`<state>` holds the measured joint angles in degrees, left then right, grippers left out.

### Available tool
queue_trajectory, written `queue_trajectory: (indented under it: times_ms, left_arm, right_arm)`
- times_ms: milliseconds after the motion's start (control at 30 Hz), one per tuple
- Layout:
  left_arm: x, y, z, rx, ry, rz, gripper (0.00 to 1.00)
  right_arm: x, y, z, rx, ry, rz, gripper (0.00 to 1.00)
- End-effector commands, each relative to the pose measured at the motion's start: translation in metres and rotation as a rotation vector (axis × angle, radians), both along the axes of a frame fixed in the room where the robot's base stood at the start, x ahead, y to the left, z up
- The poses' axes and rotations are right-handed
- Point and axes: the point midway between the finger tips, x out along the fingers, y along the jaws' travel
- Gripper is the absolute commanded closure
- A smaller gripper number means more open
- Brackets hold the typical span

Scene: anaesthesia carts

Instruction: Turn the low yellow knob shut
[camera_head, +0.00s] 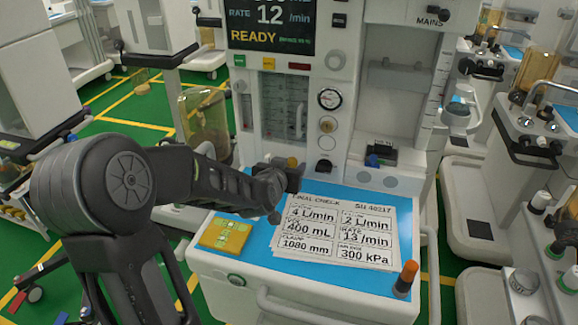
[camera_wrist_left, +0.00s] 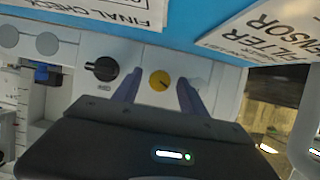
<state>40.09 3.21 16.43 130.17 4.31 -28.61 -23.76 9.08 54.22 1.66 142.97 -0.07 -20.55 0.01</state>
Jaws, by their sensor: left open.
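The low yellow knob (camera_wrist_left: 160,81) is on the white front panel, beside a black knob (camera_wrist_left: 102,68). In the head view the yellow knob (camera_head: 292,162) shows only as a small patch just past my left gripper (camera_head: 285,184), and the black knob (camera_head: 324,167) is to its right. In the left wrist view my left gripper (camera_wrist_left: 158,88) is open, with one finger on each side of the yellow knob. I cannot tell whether the fingers touch it. A small dark mark shows on the knob's face. My right gripper is not in view.
Below the panel is a blue worktop (camera_head: 335,272) with printed cards (camera_head: 340,232), a yellow box (camera_head: 225,236) on the left and an orange-topped dark item (camera_head: 405,279) at the front right. A screen (camera_head: 270,25) and gauge (camera_head: 329,98) are above. Other carts stand on both sides.

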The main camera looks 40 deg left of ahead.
Motion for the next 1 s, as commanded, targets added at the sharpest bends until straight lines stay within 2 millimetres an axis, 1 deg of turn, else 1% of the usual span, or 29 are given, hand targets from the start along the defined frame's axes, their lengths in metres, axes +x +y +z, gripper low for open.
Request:
queue_trajectory:
  times_ms: [167,200,800,1000]
  left_arm:
    - [0.0,-0.0001,-0.0001,0.0,0.0,0.0,0.5]
    - [-0.0001,-0.0002,-0.0001,0.0,0.0,0.0,0.52]
    - [-0.0003,-0.0003,-0.0002,-0.001,0.001,-0.001,1.0]
    - [-0.0003,-0.0004,-0.0002,0.0,0.001,0.0,1.0]
  right_arm:
    - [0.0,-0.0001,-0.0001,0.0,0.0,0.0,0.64]
    - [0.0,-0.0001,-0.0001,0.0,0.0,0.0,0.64]
    - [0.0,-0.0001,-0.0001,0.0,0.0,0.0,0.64]
    - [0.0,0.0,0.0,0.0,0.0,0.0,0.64]
